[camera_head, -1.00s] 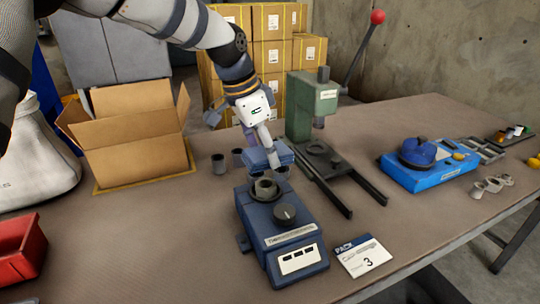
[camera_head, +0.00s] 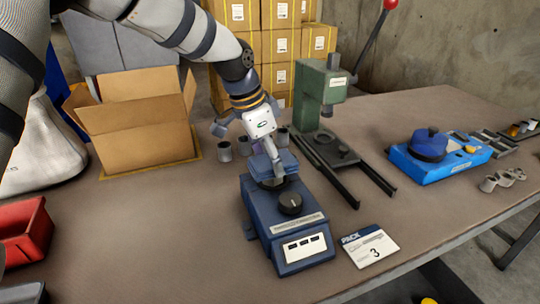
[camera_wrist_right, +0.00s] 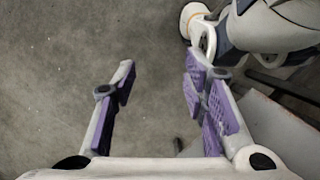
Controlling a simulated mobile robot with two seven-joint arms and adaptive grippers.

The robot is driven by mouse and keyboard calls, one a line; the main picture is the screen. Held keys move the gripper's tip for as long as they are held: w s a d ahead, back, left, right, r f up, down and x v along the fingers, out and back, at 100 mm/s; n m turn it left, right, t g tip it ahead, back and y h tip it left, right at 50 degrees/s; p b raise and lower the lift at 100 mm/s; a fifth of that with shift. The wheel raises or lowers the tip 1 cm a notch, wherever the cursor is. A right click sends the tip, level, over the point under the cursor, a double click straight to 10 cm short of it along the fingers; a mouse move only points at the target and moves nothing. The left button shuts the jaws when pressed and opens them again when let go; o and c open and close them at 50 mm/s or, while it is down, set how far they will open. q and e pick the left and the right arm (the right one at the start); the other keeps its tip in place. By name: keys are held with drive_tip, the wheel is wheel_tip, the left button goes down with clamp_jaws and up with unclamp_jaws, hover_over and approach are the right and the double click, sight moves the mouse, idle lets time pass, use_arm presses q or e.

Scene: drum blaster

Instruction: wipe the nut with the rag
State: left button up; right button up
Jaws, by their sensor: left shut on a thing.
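My left gripper (camera_head: 276,170) reaches down over the top of the dark blue machine (camera_head: 297,243) and is shut on a blue folded cloth, which looks like the rag (camera_head: 287,161). The rag lies just above the back of the machine top. The nut's place on the machine is mostly covered by my gripper and the rag, so I cannot tell whether they touch it. My right gripper (camera_wrist_right: 160,68) is open and empty, with purple pads, above bare floor in the right wrist view.
A green press (camera_head: 322,97) with dark rails stands right behind the machine. Grey cups (camera_head: 224,151) stand behind it. An open carton (camera_head: 138,130) and red bin (camera_head: 24,232) are left.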

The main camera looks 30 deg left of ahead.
use_arm(q)
drive_tip(key=shift+f, duration=0.4)
drive_tip(key=shift+w+d+f+b, duration=0.1)
drive_tip(key=shift+w+d+b, duration=0.25)
drive_tip(key=shift+w+d, duration=0.45)
use_arm(e)
drive_tip(key=shift+s+f, duration=0.35)
drive_tip(key=shift+s, duration=0.05)
use_arm(q)
drive_tip(key=shift+a, duration=0.1)
